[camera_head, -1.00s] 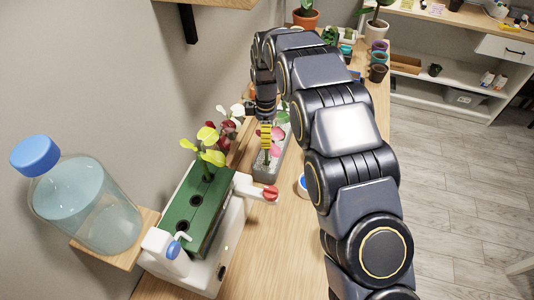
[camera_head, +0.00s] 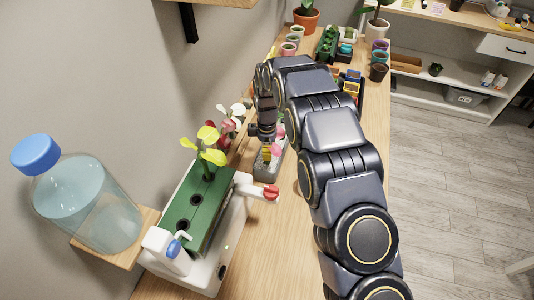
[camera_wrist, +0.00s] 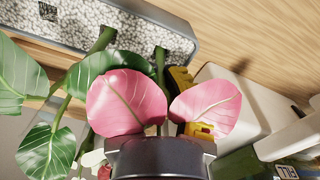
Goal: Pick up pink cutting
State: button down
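The pink cutting has two broad pink leaves (camera_wrist: 125,103) in the wrist view, and its stem runs to a hole in a grey tray (camera_wrist: 185,38) of speckled filling. In the head view a bit of its pink leaf (camera_head: 278,131) shows beside my gripper (camera_head: 266,152), above the grey tray (camera_head: 268,176). My gripper's yellow finger parts (camera_wrist: 182,78) show next to and behind the pink leaves. The leaves hide most of the fingers, so I cannot tell whether they are apart or closed on the stem.
A green-leaved cutting (camera_wrist: 47,148) stands beside the pink one. A white station with a green planter (camera_head: 190,215) and a yellow-green cutting (camera_head: 208,150) is nearer the head camera. A water bottle (camera_head: 85,205) stands at left. The table's near right part is clear.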

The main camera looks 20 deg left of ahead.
dwell(0.3)
jog(key=r, duration=0.8)
jog(key=shift+d+r, duration=0.3)
jog(key=shift+r, duration=0.1)
jog(key=s+d, duration=0.1)
jog(key=d, duration=1.1)
jog(key=shift+s+d+f, duration=0.1)
jog(key=shift+s+f, duration=0.05)
jog(key=shift+f, duration=1.55)
jog(key=shift+s+d+f, duration=0.1)
jog(key=shift+f, duration=1.6)
jog(key=shift+f, duration=0.6)
notch_tip(320, 180, up, 7)
